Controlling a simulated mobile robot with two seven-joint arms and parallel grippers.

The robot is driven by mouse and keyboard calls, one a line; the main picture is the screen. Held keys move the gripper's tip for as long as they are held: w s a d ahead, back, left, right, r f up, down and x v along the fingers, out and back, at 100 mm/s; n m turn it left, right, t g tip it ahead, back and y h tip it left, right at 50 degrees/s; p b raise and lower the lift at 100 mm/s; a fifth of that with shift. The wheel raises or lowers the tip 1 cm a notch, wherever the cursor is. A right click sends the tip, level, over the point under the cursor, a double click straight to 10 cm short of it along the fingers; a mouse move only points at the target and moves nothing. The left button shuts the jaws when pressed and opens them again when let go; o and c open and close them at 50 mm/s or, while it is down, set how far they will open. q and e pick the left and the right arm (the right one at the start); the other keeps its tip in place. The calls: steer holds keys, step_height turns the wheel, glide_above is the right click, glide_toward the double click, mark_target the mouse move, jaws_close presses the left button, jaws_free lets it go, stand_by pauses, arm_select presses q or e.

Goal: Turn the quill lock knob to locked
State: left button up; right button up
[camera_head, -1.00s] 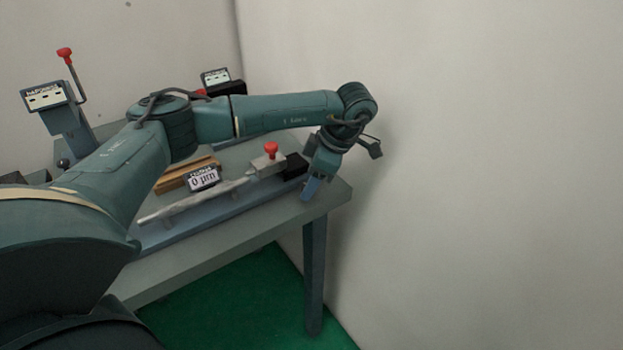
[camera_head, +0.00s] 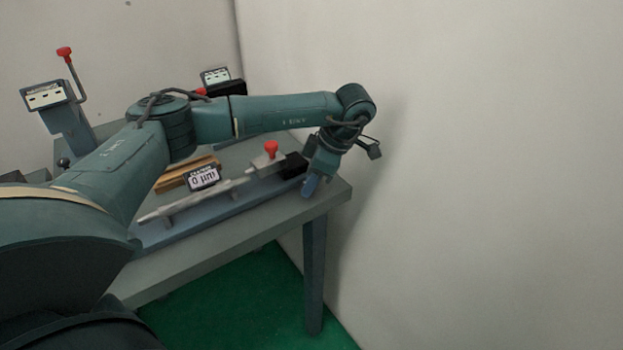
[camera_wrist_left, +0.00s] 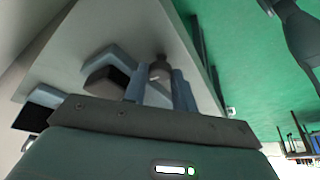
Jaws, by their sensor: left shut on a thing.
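My left gripper (camera_head: 310,187) is at the right end of the bench, beside the dark end block (camera_head: 293,166) of the long spindle device. In the left wrist view, its two fingers (camera_wrist_left: 158,88) stand on either side of a dark round knob (camera_wrist_left: 160,68), which appears to be the quill lock knob. The gripper is shut on it. In the head view the knob is hidden behind the fingers and wrist. I cannot read any lock marking. My right gripper is not in view.
A red-topped knob (camera_head: 270,149) stands on the device near my gripper. A red-handled lever (camera_head: 65,55) rises at the back left. A wall is close on the right.

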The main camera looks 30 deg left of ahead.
arm_select(q)
steer(key=m, duration=0.2)
steer(key=m+t+b, duration=0.1)
steer(key=m, duration=0.1)
steer(key=shift+s+t, duration=0.2)
steer(key=shift+t, duration=0.1)
steer(key=m+t+b, duration=0.1)
steer(key=m, duration=0.2)
steer(key=m+t, duration=0.1)
steer(key=m, duration=0.1)
steer(key=shift+s+f+m+b, duration=0.1)
steer(key=shift+s+m+b, duration=0.1)
steer(key=shift+m+b, duration=0.2)
steer(key=m+t+h+b, duration=0.1)
steer(key=m+b, duration=0.1)
steer(key=m, duration=0.2)
steer(key=shift+s+a, duration=0.1)
steer(key=m+t+h+b, duration=0.1)
steer(key=m, duration=0.2)
steer(key=shift+a, duration=0.1)
steer(key=shift+s+m, duration=0.1)
steer(key=shift+m, duration=0.4)
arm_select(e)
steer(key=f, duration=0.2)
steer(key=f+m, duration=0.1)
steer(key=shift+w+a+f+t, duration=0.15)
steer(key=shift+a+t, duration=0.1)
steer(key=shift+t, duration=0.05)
